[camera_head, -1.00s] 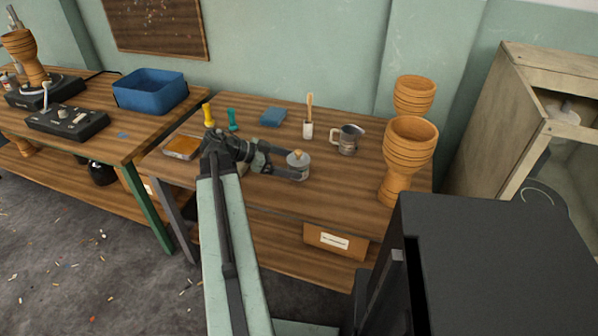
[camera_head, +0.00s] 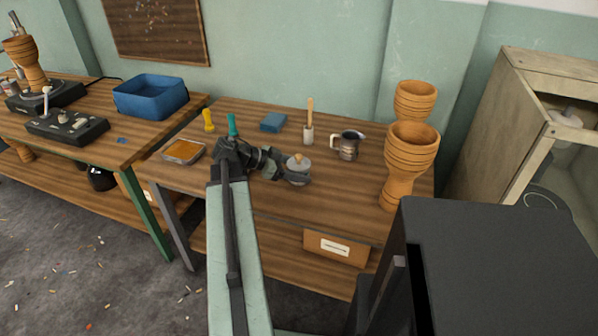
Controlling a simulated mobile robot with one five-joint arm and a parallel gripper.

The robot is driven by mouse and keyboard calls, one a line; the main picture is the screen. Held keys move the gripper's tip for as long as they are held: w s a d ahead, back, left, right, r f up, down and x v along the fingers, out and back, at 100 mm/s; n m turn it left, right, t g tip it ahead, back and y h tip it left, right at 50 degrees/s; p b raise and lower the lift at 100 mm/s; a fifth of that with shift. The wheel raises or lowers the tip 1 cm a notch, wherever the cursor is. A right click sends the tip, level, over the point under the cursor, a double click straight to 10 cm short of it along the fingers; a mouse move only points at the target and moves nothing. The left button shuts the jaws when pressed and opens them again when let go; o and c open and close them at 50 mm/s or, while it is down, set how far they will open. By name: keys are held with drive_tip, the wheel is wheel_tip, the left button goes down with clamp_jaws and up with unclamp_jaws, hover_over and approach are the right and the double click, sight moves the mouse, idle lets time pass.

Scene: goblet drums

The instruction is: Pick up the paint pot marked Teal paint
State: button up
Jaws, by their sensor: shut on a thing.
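Part of the pot is hidden by the fingers. It looks upright, at or very near bench level; I cannot tell whether it touches the wood.

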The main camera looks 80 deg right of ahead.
wheel_tip(320, 180, up, 10)
drive_tip(key=p, duration=0.9)
drive_tip(key=shift+f, duration=0.1)
wheel_tip(320, 180, up, 12)
drive_tip(key=p, duration=1.2)
